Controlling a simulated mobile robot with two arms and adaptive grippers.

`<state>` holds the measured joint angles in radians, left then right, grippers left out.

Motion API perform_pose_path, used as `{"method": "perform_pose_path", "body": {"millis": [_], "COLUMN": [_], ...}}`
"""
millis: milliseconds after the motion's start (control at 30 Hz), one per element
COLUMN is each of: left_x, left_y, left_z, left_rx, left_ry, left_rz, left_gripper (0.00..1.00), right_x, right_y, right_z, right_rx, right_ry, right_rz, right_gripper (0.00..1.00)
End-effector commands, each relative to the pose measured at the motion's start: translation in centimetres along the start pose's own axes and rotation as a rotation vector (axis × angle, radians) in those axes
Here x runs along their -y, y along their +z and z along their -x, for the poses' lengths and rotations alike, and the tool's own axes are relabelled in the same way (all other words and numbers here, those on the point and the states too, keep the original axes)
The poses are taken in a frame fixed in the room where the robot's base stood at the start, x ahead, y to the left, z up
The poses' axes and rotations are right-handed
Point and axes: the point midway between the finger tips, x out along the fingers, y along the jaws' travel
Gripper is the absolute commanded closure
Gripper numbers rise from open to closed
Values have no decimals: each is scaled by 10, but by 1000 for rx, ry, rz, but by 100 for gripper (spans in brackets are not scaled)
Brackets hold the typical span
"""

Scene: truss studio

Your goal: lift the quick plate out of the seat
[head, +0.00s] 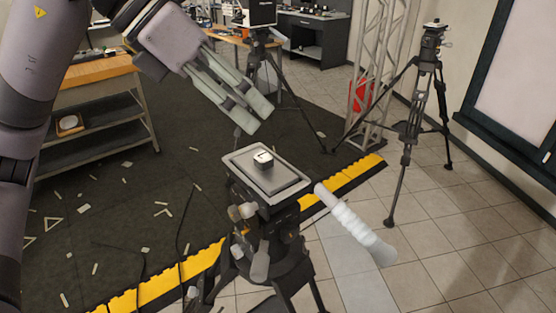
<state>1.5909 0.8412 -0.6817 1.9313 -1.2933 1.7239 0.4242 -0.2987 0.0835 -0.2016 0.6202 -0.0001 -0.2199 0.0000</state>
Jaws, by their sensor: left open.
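The quick plate (281,184) is a flat grey rectangular plate with a small dark-and-light block (264,159) on its top. It lies on the tripod head (272,230), and the seat beneath it is largely hidden by the plate. My left gripper (257,115) comes in from the upper left. Its fingers are open and empty, pointing down and right, above and behind the plate, apart from it in the picture. My right gripper does not show.
A pale ribbed pan handle (355,224) sticks out to the right of the tripod head. Other tripods (412,130) stand behind, by a metal truss (376,70). A wooden-topped bench (95,75) is at left. Yellow edging (185,272) borders the dark, littered mat (120,200).

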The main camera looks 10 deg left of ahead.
Motion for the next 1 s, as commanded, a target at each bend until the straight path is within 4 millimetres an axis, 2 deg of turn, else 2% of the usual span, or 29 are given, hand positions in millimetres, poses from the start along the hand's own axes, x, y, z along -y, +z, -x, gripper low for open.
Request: {"method": "perform_pose_path", "body": {"millis": [33, 100, 200, 267, 367, 700, 833, 1000], "left_x": [-13, -26, -36, -39, -42, -57, -62, -64], "left_y": [-5, -12, -18, -20, -21, -27, -28, -30], "left_z": [18, 33, 44, 43, 28, -43, -61, -72], "left_rx": [-21, -51, -75, -81, -86, -86, -83, -81], "left_ry": [84, 163, 221, 233, 232, 228, 229, 230], "left_rz": [14, 33, 53, 58, 58, 55, 55, 54], "left_gripper": [52, 52, 52, 52, 52, 52, 52, 52], "right_x": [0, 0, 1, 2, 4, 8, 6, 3], "right_y": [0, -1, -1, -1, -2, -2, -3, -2], "right_z": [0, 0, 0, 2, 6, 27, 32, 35], "right_rx": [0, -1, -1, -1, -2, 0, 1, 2], "right_ry": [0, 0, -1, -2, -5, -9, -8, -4], "right_rz": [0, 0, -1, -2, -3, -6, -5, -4], "right_gripper": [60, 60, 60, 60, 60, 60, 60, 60]}}
